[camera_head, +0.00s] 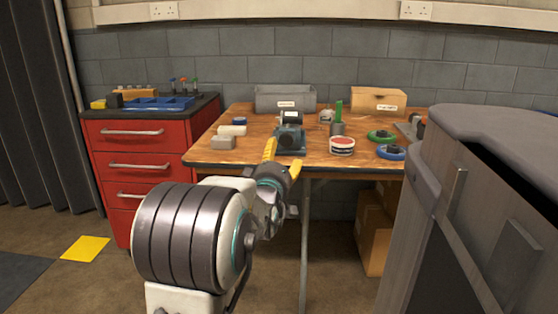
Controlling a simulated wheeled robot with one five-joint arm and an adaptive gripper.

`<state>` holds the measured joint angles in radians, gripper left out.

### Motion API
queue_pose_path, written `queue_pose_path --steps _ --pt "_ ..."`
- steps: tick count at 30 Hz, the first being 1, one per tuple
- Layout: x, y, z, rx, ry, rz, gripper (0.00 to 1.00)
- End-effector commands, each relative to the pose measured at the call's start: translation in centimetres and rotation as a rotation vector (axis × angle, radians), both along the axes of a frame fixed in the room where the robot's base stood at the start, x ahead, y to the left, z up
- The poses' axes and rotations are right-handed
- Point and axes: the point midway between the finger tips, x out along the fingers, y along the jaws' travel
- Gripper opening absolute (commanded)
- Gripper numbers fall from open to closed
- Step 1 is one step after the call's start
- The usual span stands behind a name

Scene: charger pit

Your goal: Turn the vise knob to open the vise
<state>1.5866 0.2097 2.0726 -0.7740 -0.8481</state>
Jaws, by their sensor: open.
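The vise (291,138), a small dark blue-grey block, stands on the wooden workbench (230,159) near its front middle. A dark and white part shows at its top. I cannot make out the vise knob or how far apart the jaws are. My gripper (284,152) has two yellow fingers spread apart and empty, at the bench's front edge. In the picture it lies just in front of and below the vise; whether it touches the vise cannot be told. My arm hides part of the bench's front edge.
Left of the vise are small blocks (222,142). Right are a red-lidded tub (342,146), a green holder (337,128) and cable coils (381,136). Bins (285,99) stand behind. A red drawer cabinet (135,165) is left; a grey cabinet (470,220) fills the right foreground.

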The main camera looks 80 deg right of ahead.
Motion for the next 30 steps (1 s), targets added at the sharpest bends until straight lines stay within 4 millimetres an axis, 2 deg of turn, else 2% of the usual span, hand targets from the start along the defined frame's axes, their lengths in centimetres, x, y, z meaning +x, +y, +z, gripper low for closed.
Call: queue_pose_path --steps 10,15,23,25,30 --pt "0.0 0.1 0.0 0.0 0.0 0.0 0.67" --pt "0.0 -0.1 1.0 0.008 0.0 0.0 0.67" --pt "-0.1 -2.3 0.9 0.084 -0.001 -0.001 0.67" --pt "-0.2 -3.3 0.8 0.099 -0.031 -0.002 0.67" --pt "-0.2 -4.3 0.2 0.083 -0.274 0.003 0.67"
